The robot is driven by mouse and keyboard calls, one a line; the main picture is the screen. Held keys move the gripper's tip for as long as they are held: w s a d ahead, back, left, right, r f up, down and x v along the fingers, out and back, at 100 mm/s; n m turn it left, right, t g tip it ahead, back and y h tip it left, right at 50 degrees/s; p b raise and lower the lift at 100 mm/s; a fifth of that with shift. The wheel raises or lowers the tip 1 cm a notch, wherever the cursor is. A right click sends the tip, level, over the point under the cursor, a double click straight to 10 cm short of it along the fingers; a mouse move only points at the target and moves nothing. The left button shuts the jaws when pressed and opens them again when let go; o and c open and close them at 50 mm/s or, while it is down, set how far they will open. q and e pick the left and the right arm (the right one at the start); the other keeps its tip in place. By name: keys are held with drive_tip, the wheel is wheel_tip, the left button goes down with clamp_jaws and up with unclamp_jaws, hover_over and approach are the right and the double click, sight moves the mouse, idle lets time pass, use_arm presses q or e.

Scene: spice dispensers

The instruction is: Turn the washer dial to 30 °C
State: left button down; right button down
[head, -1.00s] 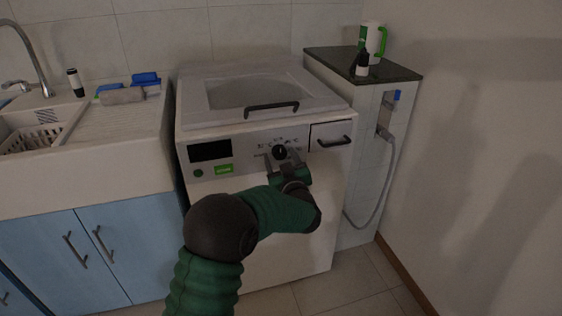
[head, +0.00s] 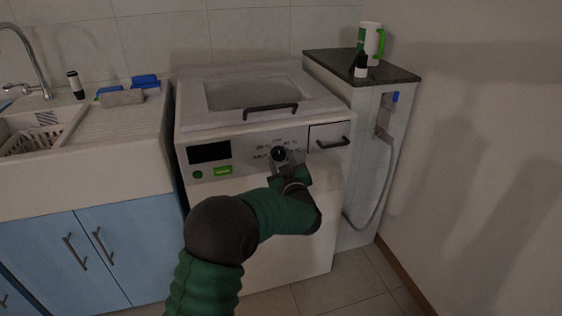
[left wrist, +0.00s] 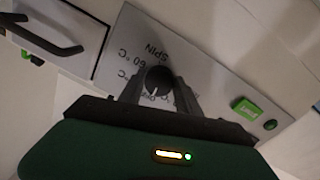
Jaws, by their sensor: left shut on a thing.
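The washer (head: 262,225) stands in the middle of the head view with its control panel facing me. The dark round dial (head: 278,153) sits on the panel, with printed temperature labels around it. My left gripper (head: 280,162) is at the dial and shut on it. In the left wrist view the dial (left wrist: 158,81) is between the two fingers (left wrist: 158,92), with "60 °C" and "SPIN" printed beside it. A small white mark shows on the dial's edge near the gripper. Most other labels are hidden or too small to read. My right gripper is not in view.
A black display (head: 208,152) and a green button (head: 222,170) are left of the dial. A drawer with a dark handle (head: 333,143) is right of it. The lid handle (head: 270,110) is above. A sink counter (head: 90,160) stands left, a dark-topped cabinet (head: 405,74) right.

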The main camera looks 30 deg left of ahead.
use_arm(q)
drive_tip(key=n+b, duration=0.1)
drive_tip(key=n, duration=0.3)
drive_tip(key=shift+d+f, duration=0.1)
drive_tip(key=shift+w+n+y+b, duration=0.1)
drive_tip(key=shift+n+y+b, duration=0.2)
drive_tip(key=shift+n+b, duration=1.75)
drive_tip(key=shift+n+p, duration=0.5)
drive_tip(key=shift+n, duration=0.15)
drive_tip(key=c, duration=0.8)
unclamp_jaws()
drive_tip(key=shift+c, duration=0.2)
